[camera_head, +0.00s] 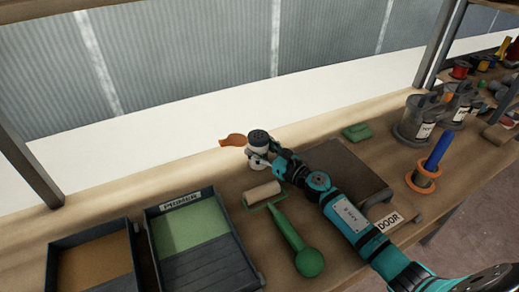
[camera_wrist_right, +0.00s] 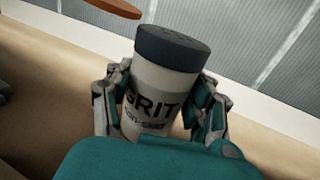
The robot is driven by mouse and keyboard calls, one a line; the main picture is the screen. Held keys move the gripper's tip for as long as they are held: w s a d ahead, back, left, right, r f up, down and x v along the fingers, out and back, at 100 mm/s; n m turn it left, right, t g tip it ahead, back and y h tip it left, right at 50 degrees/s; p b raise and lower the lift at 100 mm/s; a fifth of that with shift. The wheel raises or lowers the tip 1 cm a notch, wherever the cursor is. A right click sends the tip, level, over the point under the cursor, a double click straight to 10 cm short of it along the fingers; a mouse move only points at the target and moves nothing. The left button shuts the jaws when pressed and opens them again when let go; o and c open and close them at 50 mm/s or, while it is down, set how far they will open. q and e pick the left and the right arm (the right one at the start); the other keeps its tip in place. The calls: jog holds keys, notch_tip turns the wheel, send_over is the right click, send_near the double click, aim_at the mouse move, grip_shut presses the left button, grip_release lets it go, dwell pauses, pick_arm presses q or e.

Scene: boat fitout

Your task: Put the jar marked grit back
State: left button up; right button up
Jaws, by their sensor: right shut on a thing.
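The grit jar (camera_head: 259,147) is a white jar with a dark lid near the back edge of the bench in the head view. In the right wrist view the jar (camera_wrist_right: 160,90) shows the word GRIT and stands between the two fingers. My right gripper (camera_head: 262,157) is shut on the jar's sides; its fingers also show in the right wrist view (camera_wrist_right: 158,108). I cannot tell whether the jar's base touches the bench. My left gripper is not in view.
An orange scoop-like thing (camera_head: 233,140) lies just left of the jar. A roller with a green handle (camera_head: 284,223) lies in front. A tray marked PRIMER (camera_head: 152,245) and a tray of brown material (camera_head: 51,273) stand left. Grey labelled tins (camera_head: 418,119) stand right.

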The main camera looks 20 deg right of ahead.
jog(key=o, duration=0.7)
jog(key=shift+f, duration=0.15)
jog(key=o, duration=0.5)
jog(key=shift+c, duration=0.2)
jog(key=shift+r, duration=0.2)
jog(key=shift+s+d+f, duration=0.1)
jog(key=shift+s, duration=0.2)
jog(key=b+v, duration=0.1)
jog(key=v, duration=0.8)
jog(key=shift+s+d+b, duration=0.1)
jog(key=shift+s+b, duration=0.25)
jog(key=shift+b, duration=0.05)
jog(key=shift+v, duration=0.8)
